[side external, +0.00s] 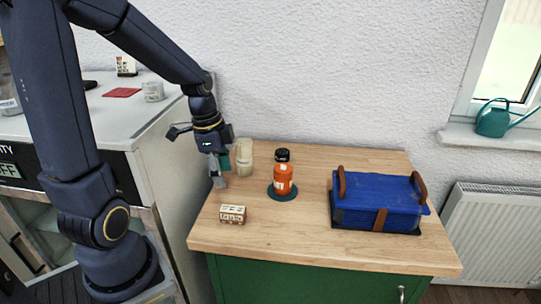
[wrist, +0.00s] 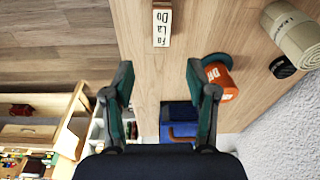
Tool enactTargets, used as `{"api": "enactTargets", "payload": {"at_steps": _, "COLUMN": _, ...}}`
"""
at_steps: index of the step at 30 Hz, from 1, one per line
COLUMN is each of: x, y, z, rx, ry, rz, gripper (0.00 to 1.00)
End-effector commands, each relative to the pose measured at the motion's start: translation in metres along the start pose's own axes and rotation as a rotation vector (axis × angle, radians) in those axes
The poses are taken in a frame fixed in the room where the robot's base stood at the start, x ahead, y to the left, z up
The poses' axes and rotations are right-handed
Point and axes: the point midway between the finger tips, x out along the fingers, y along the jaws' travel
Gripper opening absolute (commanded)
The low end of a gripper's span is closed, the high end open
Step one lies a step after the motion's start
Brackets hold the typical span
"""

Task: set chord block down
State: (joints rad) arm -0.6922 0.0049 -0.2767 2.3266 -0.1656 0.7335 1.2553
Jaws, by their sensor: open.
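The chord block (side external: 232,214) is a small pale block with dark lettering. It lies on the wooden countertop (side external: 330,258) near its front left edge. In the wrist view the block (wrist: 161,27) shows syllables such as "Do" and "La" and sits beyond the fingertips, roughly centred between them. My gripper (side external: 218,178) is above the left part of the counter, apart from the block. In the wrist view my gripper (wrist: 159,77) has its two fingers spread with nothing between them.
An orange container (side external: 283,178) stands on a teal coaster (side external: 283,195), with a black item (side external: 282,155) behind or above it. A beige cylinder (side external: 244,157) stands close to my gripper. A blue lidded box (side external: 378,198) is at right. The front middle of the counter is clear.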

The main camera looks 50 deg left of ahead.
Motion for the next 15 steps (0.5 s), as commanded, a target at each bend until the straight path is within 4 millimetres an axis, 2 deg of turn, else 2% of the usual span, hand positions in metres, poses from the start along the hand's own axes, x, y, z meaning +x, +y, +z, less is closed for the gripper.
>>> {"api": "enactTargets", "payload": {"at_steps": 4, "x": -0.045, "y": 0.032, "z": -0.021, "rx": -0.175, "ry": 0.023, "rz": -0.13, "gripper": 0.57}}
{"api": "enactTargets", "payload": {"at_steps": 9, "x": -0.091, "y": 0.077, "z": -0.03, "rx": -0.449, "ry": 0.167, "rz": -0.221, "gripper": 0.57}}
{"api": "enactTargets", "payload": {"at_steps": 12, "x": -0.106, "y": 0.096, "z": -0.029, "rx": -0.575, "ry": 0.254, "rz": -0.22, "gripper": 0.57}}
{"api": "enactTargets", "payload": {"at_steps": 15, "x": -0.114, "y": 0.107, "z": -0.027, "rx": -0.655, "ry": 0.309, "rz": -0.206, "gripper": 0.57}}
